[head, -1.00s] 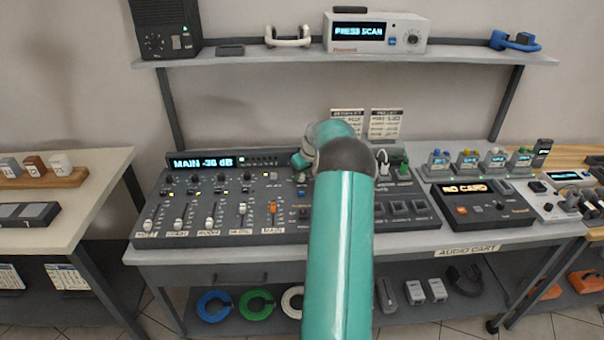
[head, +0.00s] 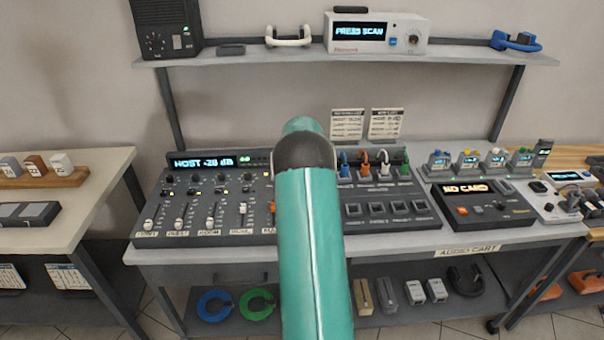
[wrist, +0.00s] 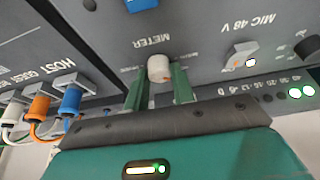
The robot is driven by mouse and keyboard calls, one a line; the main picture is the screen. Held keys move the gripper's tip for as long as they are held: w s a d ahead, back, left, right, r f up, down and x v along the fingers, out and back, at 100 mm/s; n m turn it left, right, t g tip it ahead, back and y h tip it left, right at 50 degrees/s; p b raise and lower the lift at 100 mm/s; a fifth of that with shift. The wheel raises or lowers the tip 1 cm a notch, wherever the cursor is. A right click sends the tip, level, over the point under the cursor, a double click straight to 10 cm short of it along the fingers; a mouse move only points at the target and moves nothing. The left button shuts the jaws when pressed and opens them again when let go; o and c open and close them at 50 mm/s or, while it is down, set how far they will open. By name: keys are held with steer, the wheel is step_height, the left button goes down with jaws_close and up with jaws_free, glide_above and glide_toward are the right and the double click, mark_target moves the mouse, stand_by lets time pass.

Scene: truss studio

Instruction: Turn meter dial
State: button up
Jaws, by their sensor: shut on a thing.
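The meter dial (wrist: 159,68), a small pale knob with an orange-red mark, sits under the METER label on the dark panel in the wrist view. My gripper (wrist: 160,76) is shut on it, one green finger on each side. In the head view my teal arm hides the dial and the gripper. The mixer (head: 388,222) stands on the cart, and its display (head: 203,163) reads HOST with a level of about -28 dB.
Blue, orange and white plugs (wrist: 40,107) stand left of the gripper in the wrist view. The MIC 48 V switch (wrist: 240,56) is on the right. A shelf (head: 465,54) with a scanner unit (head: 375,34) spans above the mixer.

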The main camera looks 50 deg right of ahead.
steer(key=shift+m+g, duration=0.4)
steer(key=shift+m, duration=0.6)
steer(key=o, duration=1)
steer(key=shift+h, duration=0.3)
steer(key=v, duration=1.4)
steer(key=shift+f, duration=0.1)
